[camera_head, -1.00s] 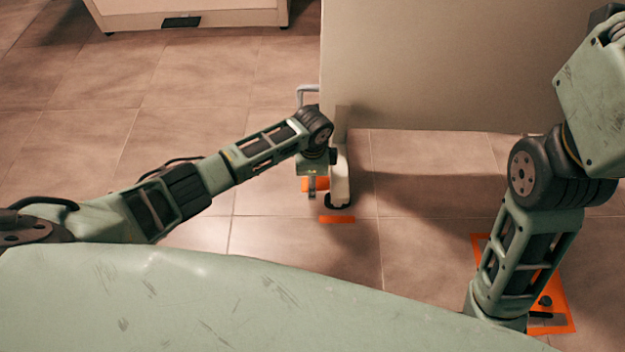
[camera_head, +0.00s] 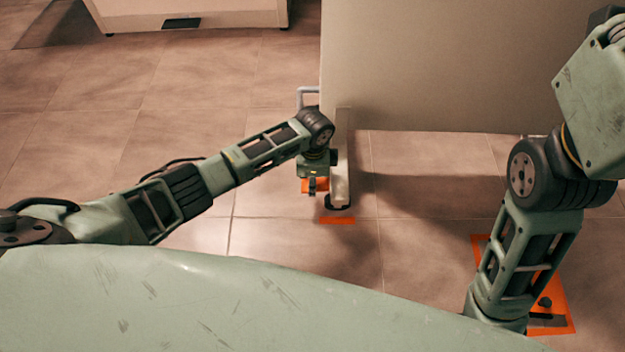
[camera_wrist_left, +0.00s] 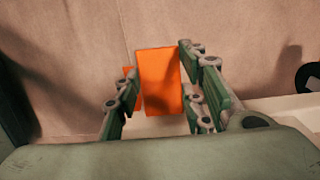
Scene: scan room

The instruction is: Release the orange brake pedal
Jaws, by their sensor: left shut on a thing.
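The orange brake pedal (camera_head: 321,185) is low beside the foot of a large beige unit in the head view, partly covered by my left gripper (camera_head: 311,188). In the left wrist view the pedal (camera_wrist_left: 160,85) is a flat orange block between the green fingers of my left gripper (camera_wrist_left: 157,72). The gripper is shut on it, with one finger at each side. A smaller orange piece shows just left of it in that view, partly behind a finger. My right arm comes down at the right of the head view. Its gripper is not clearly visible.
The beige unit (camera_head: 440,70) stands behind the left gripper, with a pale leg (camera_head: 341,165) close to its right. A small orange strip (camera_head: 337,220) lies by the leg's black foot. Tiled floor on the left is clear.

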